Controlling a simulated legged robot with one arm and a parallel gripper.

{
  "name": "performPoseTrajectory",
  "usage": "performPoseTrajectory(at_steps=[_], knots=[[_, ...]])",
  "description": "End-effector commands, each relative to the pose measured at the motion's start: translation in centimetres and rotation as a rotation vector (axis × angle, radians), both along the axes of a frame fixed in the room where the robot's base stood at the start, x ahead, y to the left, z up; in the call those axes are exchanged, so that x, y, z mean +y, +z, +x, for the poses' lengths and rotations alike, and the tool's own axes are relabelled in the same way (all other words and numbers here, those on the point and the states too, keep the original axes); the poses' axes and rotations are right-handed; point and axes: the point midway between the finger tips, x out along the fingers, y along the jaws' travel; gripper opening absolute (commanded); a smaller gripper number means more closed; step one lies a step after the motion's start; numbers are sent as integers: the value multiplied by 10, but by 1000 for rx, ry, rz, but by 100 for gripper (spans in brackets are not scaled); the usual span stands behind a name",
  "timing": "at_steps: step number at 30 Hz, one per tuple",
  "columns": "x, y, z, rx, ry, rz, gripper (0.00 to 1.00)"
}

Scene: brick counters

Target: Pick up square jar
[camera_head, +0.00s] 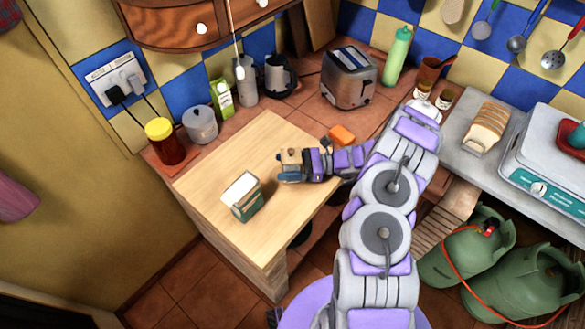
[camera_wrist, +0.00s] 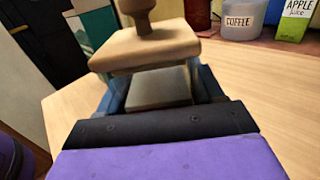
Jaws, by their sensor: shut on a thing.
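The square jar (camera_head: 291,157) has a beige wood-coloured lid with a knob. My gripper (camera_head: 289,167) is shut on it, over the light wooden counter. In the wrist view the jar's lid (camera_wrist: 145,48) faces me, upright or nearly so, between the blue fingers of my gripper (camera_wrist: 160,88). The jar's lower body is mostly hidden by the fingers and the black palm. I cannot tell whether the jar touches the counter.
A white and green box (camera_head: 245,204) stands on the wooden counter (camera_head: 235,150), left of the jar. A coffee canister (camera_head: 201,127), red jar (camera_head: 165,146), juice carton (camera_head: 221,100) and toaster (camera_head: 349,80) stand behind. An orange sponge (camera_head: 342,135) lies near my arm.

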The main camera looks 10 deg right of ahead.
Motion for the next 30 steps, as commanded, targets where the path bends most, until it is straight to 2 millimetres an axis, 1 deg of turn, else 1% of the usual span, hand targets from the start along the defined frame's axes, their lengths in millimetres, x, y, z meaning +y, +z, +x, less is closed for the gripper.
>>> performPoseTrajectory(at_steps=[1,8,15,19,23,28,30], knots=[[1,0,0,0,1,0,44],[0,0,0,0,1,1,22],[-1,0,0,0,0,1,22],[-1,5,0,0,0,2,22],[-1,17,0,-1,-1,3,22],[-1,41,-1,-2,0,3,22],[-7,40,-16,1,-3,4,22]])
